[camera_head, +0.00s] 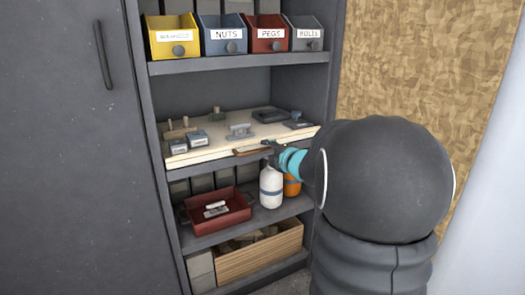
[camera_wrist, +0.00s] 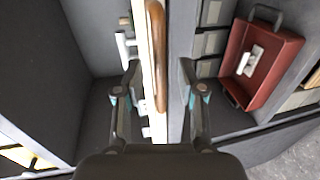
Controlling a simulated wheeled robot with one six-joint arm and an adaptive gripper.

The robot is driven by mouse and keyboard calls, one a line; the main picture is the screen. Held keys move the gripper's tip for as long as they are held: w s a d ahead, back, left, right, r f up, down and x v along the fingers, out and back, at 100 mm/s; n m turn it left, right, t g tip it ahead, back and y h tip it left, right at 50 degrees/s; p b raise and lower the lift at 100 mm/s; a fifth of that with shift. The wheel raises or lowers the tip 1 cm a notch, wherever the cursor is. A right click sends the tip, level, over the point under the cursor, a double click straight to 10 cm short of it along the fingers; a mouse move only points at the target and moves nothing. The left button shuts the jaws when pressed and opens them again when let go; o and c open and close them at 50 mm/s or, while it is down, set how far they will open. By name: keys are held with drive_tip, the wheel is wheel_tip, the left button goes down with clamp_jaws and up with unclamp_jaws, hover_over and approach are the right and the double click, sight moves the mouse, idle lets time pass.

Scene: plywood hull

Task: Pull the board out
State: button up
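The pale board (camera_head: 215,151) lies on the middle shelf of the cabinet, with its front edge facing out. A brown bar handle (camera_head: 252,150) runs along that front edge; it shows upright in the wrist view (camera_wrist: 157,45). My gripper (camera_head: 275,147) is at the right end of the handle. In the wrist view my gripper (camera_wrist: 159,68) is open, one finger on each side of the board's edge and handle. A gap shows between the right finger and the handle; contact at the left finger is unclear. My arm hides the board's right front end.
Several small tools and blocks stand on the board, including a grey clamp-like piece (camera_head: 239,131) and a dark tray (camera_head: 270,115). Below are a red bin (camera_head: 218,212), a white bottle (camera_head: 271,187) and a wooden crate (camera_head: 262,258). A closed dark door (camera_head: 75,150) stands left.

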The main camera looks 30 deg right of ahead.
sight(265, 150)
drive_tip(key=shift+x, duration=1.6)
clamp_jaws()
